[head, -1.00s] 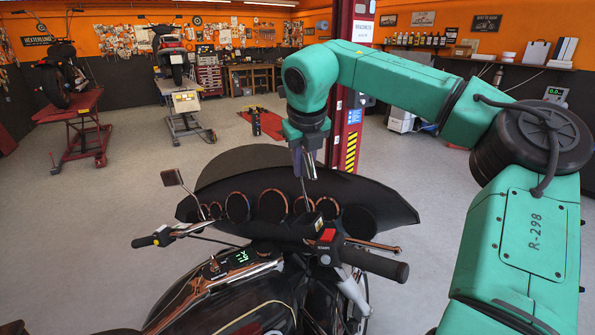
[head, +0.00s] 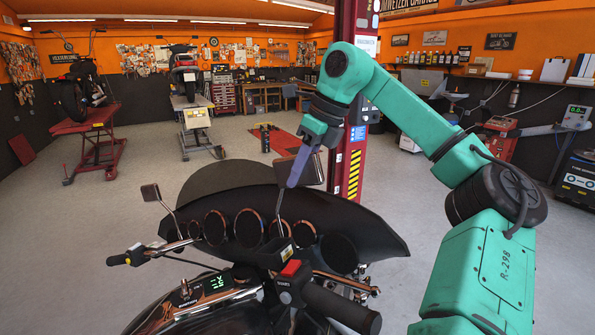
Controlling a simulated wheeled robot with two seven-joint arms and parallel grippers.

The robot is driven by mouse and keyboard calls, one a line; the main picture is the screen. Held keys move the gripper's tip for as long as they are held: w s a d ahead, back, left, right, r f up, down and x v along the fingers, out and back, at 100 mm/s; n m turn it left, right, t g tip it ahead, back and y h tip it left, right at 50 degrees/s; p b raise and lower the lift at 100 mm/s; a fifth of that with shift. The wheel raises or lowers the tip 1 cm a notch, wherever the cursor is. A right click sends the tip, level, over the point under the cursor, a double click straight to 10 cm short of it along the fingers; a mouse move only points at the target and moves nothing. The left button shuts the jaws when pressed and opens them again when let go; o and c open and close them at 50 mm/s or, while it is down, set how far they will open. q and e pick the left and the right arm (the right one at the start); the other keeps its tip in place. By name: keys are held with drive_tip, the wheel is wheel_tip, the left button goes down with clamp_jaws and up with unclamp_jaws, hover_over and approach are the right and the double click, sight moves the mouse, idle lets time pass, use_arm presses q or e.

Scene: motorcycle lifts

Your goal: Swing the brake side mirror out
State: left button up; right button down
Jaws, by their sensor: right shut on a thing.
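The motorcycle (head: 205,298) stands in front of me, with its handlebar and round gauges toward me. The brake side mirror (head: 313,170) is on the right-hand side of the bike, above the dark fairing; its brownish face shows on both sides of my finger. Its thin stem (head: 279,208) runs down toward the right handlebar. My right gripper (head: 295,180) comes from above and is shut on this mirror; its finger hides part of the mirror, so the exact contact is unclear. The other mirror (head: 151,192) stands on its own stem at the left. My left gripper is out of view.
The right handlebar grip (head: 342,308) and the red switch (head: 290,268) lie below my gripper. The dark fairing (head: 340,210) is close under it. A red lift post (head: 350,140) stands behind. Open floor (head: 110,225) lies to the left.

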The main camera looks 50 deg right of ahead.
drive_tip(key=shift+d+f, duration=0.1)
drive_tip(key=shift+f, duration=0.05)
idle(0.3)
drive_tip(key=c, duration=0.8)
unclamp_jaws()
drive_tip(key=shift+w, duration=0.1)
drive_tip(key=shift+o, duration=0.2)
drive_tip(key=shift+w, duration=0.2)
drive_tip(key=p+v, duration=0.2)
drive_tip(key=v, duration=1.2)
drive_tip(key=shift+d+r, duration=0.2)
drive_tip(key=shift+d, duration=0.05)
